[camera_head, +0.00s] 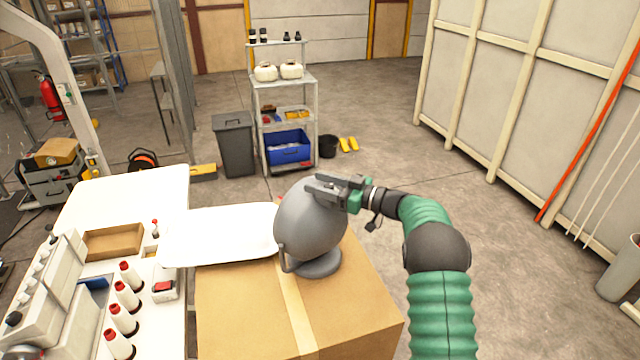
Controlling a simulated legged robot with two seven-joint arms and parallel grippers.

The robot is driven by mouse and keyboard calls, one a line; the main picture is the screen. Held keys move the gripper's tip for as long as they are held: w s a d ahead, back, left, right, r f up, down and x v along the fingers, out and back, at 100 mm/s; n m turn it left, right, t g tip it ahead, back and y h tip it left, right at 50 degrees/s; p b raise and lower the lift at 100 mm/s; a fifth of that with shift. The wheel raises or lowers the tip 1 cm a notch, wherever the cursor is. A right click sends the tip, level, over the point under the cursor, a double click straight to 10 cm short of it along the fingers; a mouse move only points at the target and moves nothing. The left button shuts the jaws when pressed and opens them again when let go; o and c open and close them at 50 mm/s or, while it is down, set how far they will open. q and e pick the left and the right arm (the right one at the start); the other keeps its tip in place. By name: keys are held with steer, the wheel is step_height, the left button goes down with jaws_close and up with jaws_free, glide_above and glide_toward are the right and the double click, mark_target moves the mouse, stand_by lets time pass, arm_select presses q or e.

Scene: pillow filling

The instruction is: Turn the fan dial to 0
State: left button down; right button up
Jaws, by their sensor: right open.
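The fan (308,228) is a rounded grey body on a round grey base. It stands on a cardboard box (240,310) at the middle of the view. My right arm, green and dark grey, comes in from the lower right. My right gripper (322,188) is open at the upper right of the fan, overlapping its top edge in the picture. I cannot tell whether the fingers touch it. The fan's dial cannot be made out; it may be hidden behind the gripper or on a side turned away. My left gripper is not in view.
A white pillow-like sheet (215,236) lies left of the fan, partly over the box. A white table (125,195) at left holds red-capped bottles (126,295) and a brown tray (113,243). A shelf (285,95) and grey bin (234,143) stand behind.

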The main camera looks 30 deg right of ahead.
steer(key=b+v, duration=0.5)
steer(key=v, duration=1.1)
steer(key=shift+s+d, duration=0.25)
steer(key=shift+d, duration=0.1)
steer(key=shift+a, duration=0.1)
